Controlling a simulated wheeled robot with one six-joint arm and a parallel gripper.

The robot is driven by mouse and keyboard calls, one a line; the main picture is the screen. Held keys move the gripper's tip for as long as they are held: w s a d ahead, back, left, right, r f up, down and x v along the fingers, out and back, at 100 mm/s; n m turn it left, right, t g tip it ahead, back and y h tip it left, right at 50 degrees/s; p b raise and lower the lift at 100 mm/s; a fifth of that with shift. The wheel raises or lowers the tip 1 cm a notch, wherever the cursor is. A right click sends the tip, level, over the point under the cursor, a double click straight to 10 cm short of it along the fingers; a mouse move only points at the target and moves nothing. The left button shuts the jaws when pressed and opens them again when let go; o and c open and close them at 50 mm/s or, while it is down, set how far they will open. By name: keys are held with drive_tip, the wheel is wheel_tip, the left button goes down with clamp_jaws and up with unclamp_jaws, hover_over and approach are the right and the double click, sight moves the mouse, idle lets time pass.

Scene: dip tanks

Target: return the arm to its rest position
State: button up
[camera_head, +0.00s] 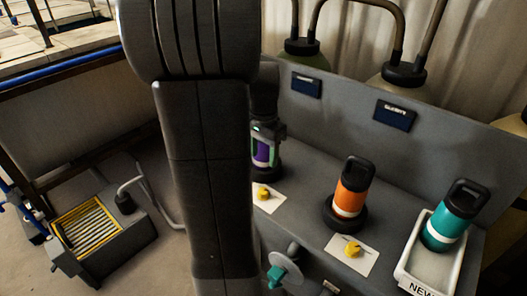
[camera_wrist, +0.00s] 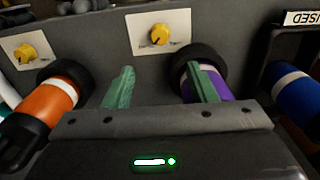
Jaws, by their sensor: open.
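My gripper (camera_head: 266,132) is open, at the purple bottle (camera_head: 262,152), partly behind my arm in the head view. In the wrist view, my gripper (camera_wrist: 162,86) shows two green fingers spread apart. The right finger overlaps the purple bottle (camera_wrist: 218,85), which sits in a dark round holder; the gap between the fingers shows bare grey bench. I cannot tell whether that finger touches the bottle. My arm stands upright through the middle of the head view.
An orange bottle (camera_head: 351,188) stands in a dark ring, and a teal bottle (camera_head: 452,218) stands in a white tray (camera_head: 404,267) marked NEW. A grey back panel (camera_head: 450,140) rises behind the bench.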

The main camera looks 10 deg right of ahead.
sight(264, 191)
idle(0.4)
wheel_tip(264, 191, down, 14)
drive_tip(key=shift+r+b, duration=0.1)
drive_tip(key=shift+b, duration=0.4)
idle(0.3)
